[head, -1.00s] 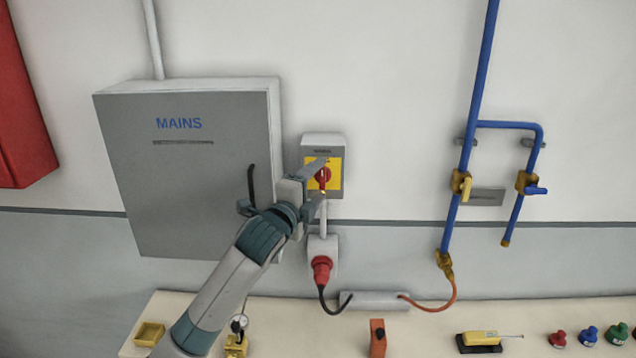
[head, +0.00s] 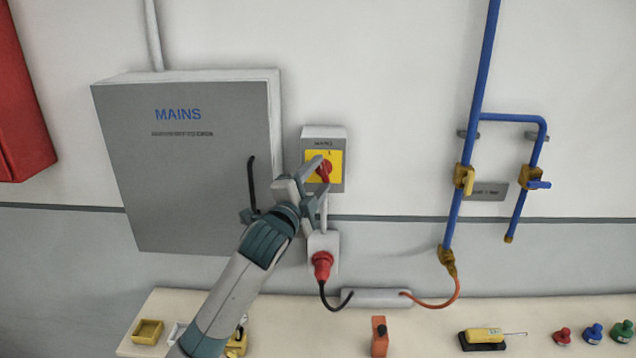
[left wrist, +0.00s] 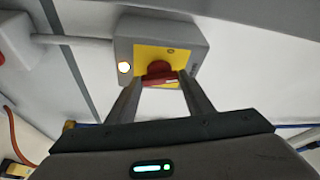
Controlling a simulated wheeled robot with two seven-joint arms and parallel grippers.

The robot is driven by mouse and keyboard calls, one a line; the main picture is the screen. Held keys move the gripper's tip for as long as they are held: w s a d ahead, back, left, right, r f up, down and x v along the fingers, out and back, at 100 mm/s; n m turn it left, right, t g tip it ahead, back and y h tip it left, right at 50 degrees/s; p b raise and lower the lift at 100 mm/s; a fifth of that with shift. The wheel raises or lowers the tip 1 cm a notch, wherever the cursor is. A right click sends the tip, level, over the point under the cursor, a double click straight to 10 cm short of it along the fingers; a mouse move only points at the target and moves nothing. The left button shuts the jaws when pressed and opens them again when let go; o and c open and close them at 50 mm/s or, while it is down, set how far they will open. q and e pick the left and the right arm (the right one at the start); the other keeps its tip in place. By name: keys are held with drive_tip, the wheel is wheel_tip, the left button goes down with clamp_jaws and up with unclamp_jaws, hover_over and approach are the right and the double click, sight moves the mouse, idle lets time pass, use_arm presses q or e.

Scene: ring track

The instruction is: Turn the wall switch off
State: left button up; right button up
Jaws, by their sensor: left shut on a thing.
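The wall switch (head: 337,137) is a grey box with a yellow plate and a red rotary handle (head: 324,170), mounted on the wall right of the MAINS cabinet. My left gripper (head: 318,180) is at the handle, its fingers on either side of it. In the left wrist view the fingertips are shut on the red handle (left wrist: 158,72), which lies between them in front of the yellow plate. A lit lamp (left wrist: 124,68) shows on the switch box there. In the head view the handle looks tilted and my fingers partly cover it. My right gripper is not in view.
The grey MAINS cabinet (head: 185,180) with a black handle stands close left of my arm. A red plug (head: 322,262) in a socket is below the switch. Blue pipes (head: 466,150) with valves run at right. A bench (head: 270,305) with small items lies below.

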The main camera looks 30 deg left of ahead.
use_arm(q)
drive_tip(key=n+b, duration=0.1)
drive_tip(key=n, duration=0.1)
drive_tip(key=n+t+y+b, duration=0.1)
drive_tip(key=n, duration=0.1)
drive_tip(key=shift+w+f, duration=0.1)
drive_tip(key=shift+f, duration=0.25)
drive_tip(key=n+y+b, duration=0.1)
drive_tip(key=n, duration=0.1)
drive_tip(key=n+y+b, duration=0.1)
drive_tip(key=n, duration=0.1)
drive_tip(key=shift+d+n+t+b, duration=0.15)
drive_tip(key=shift+n+t+b, duration=0.15)
drive_tip(key=shift+n+b, duration=0.1)
drive_tip(key=n+y+b, duration=0.1)
drive_tip(key=n, duration=0.1)
drive_tip(key=n+y+b, duration=0.1)
drive_tip(key=n, duration=0.2)
drive_tip(key=shift+w+d+f+y, duration=0.1)
drive_tip(key=shift+w+d+y, duration=0.05)
drive_tip(key=shift+y, duration=0.15)
drive_tip(key=shift+d+n+g+y+b, duration=0.1)
drive_tip(key=shift+n+g+y+b, duration=0.3)
drive_tip(key=shift+n+y, duration=0.7)
drive_tip(key=shift+n+g+y+b, duration=0.3)
drive_tip(key=shift+n+y+b, duration=0.15)
drive_tip(key=shift+n, duration=1.25)
drive_tip(key=o, duration=1)
drive_tip(key=shift+w, duration=0.1)
